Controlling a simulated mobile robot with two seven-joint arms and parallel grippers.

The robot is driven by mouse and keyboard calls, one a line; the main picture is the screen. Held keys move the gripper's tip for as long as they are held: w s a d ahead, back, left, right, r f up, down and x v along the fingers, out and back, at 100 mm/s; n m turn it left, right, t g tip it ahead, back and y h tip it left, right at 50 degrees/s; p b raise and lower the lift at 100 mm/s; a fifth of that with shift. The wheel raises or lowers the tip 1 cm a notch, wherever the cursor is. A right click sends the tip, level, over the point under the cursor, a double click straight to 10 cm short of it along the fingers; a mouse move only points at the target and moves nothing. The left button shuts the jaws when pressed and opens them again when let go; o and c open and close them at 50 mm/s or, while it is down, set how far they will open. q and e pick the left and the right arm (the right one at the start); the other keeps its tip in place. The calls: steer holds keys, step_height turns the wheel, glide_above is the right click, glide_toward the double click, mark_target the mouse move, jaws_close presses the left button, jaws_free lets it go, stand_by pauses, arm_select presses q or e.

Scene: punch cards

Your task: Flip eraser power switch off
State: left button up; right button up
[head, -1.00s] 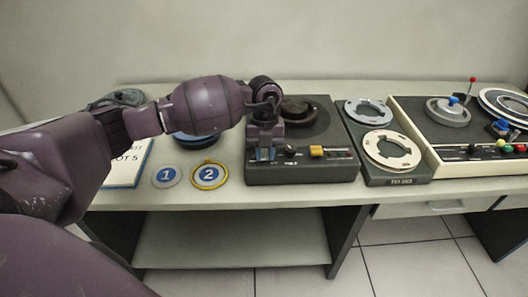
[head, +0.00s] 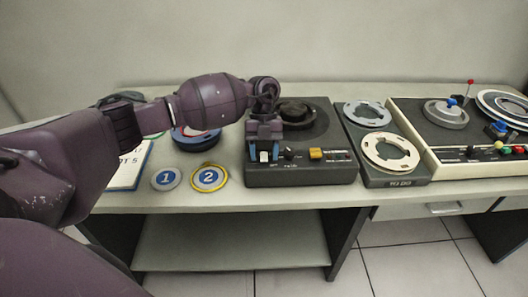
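The eraser (head: 300,174) is a dark grey box on the table with a round black knob on top. Its front panel carries a small white switch (head: 264,156), a black dial (head: 289,153) and an orange button (head: 316,154). My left gripper (head: 264,150) is over the left end of this panel, right at the white switch, with its blue-tipped fingers on both sides of it. The fingers look apart. Whether they touch the switch cannot be told. My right gripper is not in view.
Right of the eraser lies a grey tray (head: 397,182) with two reels. A cream tape machine (head: 470,165) with a red-tipped lever stands further right. Discs marked 1 (head: 166,179) and 2 (head: 209,178) and a blue-edged sheet (head: 130,170) lie to the left.

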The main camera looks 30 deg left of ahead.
arm_select(q)
steer(key=shift+r, duration=0.1)
steer(key=v, duration=1)
steer(key=shift+r, duration=0.3)
steer(key=shift+w+a, duration=0.1)
